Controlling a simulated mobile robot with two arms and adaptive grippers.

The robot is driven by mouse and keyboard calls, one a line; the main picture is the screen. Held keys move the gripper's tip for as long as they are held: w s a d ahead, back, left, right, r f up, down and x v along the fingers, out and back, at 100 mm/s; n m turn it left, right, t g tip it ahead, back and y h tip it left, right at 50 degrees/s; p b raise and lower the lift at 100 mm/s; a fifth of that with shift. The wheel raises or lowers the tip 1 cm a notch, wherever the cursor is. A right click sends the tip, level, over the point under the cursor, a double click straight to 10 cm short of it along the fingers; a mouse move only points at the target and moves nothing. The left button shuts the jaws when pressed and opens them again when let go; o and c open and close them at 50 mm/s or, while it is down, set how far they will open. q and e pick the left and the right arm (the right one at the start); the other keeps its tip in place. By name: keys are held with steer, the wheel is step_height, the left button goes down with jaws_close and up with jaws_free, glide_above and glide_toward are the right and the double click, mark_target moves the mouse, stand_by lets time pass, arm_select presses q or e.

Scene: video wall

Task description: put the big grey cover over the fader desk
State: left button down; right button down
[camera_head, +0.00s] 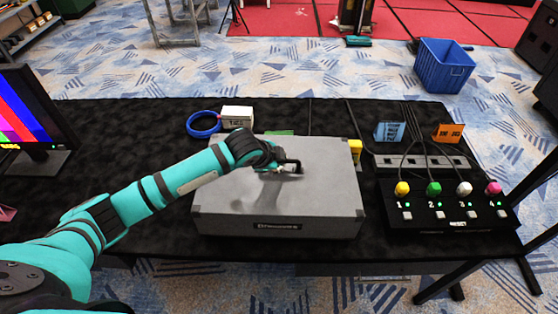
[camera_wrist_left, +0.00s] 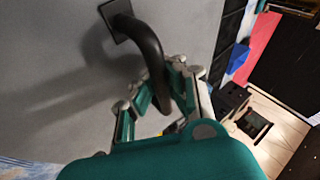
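The big grey cover (camera_head: 300,205) is a box shape with a black handle on top and a dark label on its front face. It is at the middle of the black table, level, its front edge close to the table's front edge. My left gripper (camera_head: 283,168) is at the handle. In the left wrist view the black handle (camera_wrist_left: 150,55) runs between the two fingers (camera_wrist_left: 158,90), which look closed on it. No fader desk shows; whatever is under the cover is hidden. My right gripper is not in view.
A black box with coloured knobs (camera_head: 450,205) stands right of the cover. Behind are a blue cable coil (camera_head: 203,125), a white box (camera_head: 237,117), a yellow item (camera_head: 355,150), blue cards (camera_head: 390,132) and an orange card (camera_head: 448,132). A monitor (camera_head: 30,115) stands left.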

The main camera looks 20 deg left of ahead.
arm_select(q)
steer(key=shift+f, duration=0.7)
steer(key=c, duration=1.4)
jaws_free()
steer(key=shift+s+f, duration=0.15)
steer(key=shift+f, duration=0.1)
steer(key=v, duration=1.2)
steer(key=shift+r, duration=0.15)
